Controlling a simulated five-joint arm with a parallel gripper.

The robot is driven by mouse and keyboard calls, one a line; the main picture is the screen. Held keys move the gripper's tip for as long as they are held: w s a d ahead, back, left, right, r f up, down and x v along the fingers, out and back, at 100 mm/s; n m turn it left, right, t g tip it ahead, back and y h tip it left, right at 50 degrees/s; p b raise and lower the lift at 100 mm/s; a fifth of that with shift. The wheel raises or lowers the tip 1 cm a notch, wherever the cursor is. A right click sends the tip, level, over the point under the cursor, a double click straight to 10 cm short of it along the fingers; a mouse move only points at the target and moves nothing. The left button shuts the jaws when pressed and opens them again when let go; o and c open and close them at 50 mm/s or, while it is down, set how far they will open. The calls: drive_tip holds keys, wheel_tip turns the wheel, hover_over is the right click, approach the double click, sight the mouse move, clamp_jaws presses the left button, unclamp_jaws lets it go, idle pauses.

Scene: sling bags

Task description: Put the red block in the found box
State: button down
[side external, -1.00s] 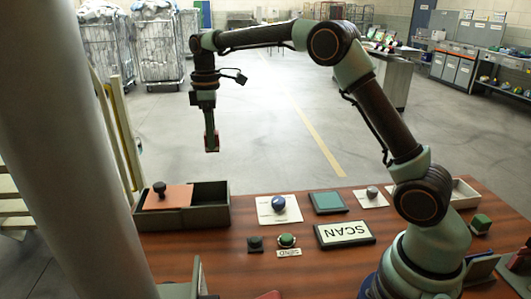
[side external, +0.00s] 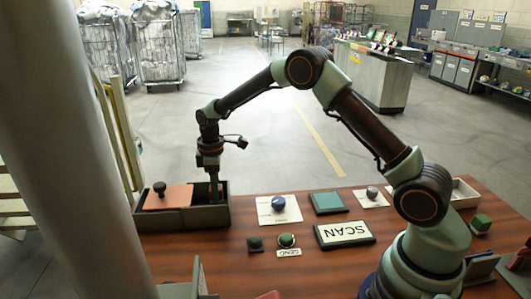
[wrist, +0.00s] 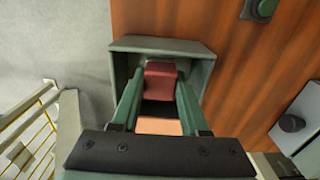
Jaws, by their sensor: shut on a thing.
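The red block (wrist: 160,74) is between the fingers of my gripper (wrist: 160,92) in the wrist view. My gripper (side external: 214,196) is shut on it and reaches down into the open right part of a dark grey-green box (side external: 190,219). In the side view the block is hidden behind the box wall. In the wrist view the box wall (wrist: 158,44) surrounds the block and fingertips. I cannot tell whether the block touches the box floor. An orange lid (side external: 168,198) with a black knob (side external: 160,188) covers the left part of the box.
A grey post (side external: 70,150) stands left.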

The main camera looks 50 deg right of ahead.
drive_tip(key=shift+f, duration=1.75)
drive_tip(key=shift+f, duration=0.1)
drive_tip(key=shift+c, duration=2.1)
unclamp_jaws()
